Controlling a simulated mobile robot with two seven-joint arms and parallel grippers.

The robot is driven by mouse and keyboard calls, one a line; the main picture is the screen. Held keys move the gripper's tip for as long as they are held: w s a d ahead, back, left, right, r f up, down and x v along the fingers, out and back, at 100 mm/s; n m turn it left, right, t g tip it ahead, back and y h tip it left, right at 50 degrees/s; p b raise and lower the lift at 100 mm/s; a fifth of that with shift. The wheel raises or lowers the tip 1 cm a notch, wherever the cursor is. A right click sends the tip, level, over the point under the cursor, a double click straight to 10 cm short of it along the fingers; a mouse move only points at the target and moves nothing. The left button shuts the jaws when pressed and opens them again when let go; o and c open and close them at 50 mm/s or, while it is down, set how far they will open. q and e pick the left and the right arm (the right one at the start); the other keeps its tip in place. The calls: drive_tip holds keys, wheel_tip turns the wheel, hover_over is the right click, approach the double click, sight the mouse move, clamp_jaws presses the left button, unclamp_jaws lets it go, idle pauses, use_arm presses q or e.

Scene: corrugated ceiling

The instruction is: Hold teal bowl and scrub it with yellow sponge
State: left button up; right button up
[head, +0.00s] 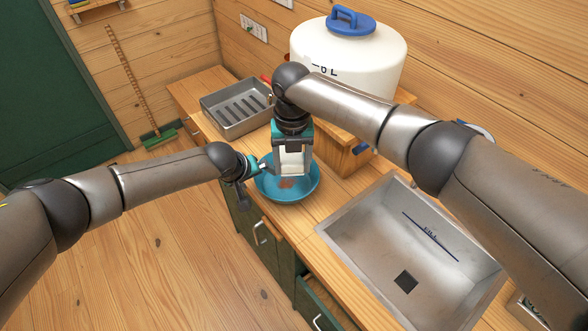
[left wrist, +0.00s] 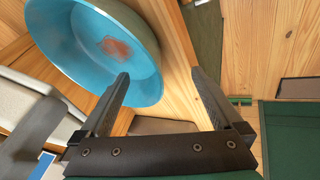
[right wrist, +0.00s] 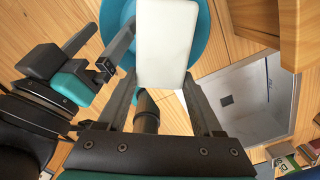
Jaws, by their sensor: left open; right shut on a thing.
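The teal bowl (head: 303,190) sits on the wooden counter left of the sink, with a reddish-brown stain (head: 287,183) inside. It also shows in the left wrist view (left wrist: 75,50). My left gripper (head: 254,168) is open at the bowl's left rim; in the left wrist view (left wrist: 160,80) the rim appears between its fingers, and I cannot tell whether they touch it. My right gripper (right wrist: 160,78) is shut on a pale white block (right wrist: 166,45), likely the sponge, above the bowl. No yellow face of it shows. The block hides part of the bowl.
A steel sink (head: 390,240) lies right of the bowl. A metal dish tray (head: 238,112) stands behind it. A white water tank (head: 345,58) on a wooden stand (head: 345,150) is at the back. A drawer (head: 318,305) below the counter is pulled out.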

sight(292, 175)
drive_tip(key=shift+w+a+r+n, duration=0.1)
drive_tip(key=shift+w+n, duration=0.05)
drive_tip(key=shift+n, duration=0.4)
drive_tip(key=shift+w+a+r+n, duration=0.1)
drive_tip(key=shift+n, duration=0.45)
drive_tip(key=shift+f, duration=1.95)
drive_tip(key=shift+w+a+f, duration=0.15)
drive_tip(key=shift+w+a, duration=0.2)
drive_tip(key=shift+s+a+f, duration=0.15)
drive_tip(key=shift+s+f, duration=0.05)
drive_tip(key=shift+s, duration=0.35)
drive_tip(key=shift+s+f, duration=0.15)
drive_tip(key=shift+s, duration=0.2)
drive_tip(key=shift+w+d, duration=0.2)
drive_tip(key=shift+d, duration=0.5)
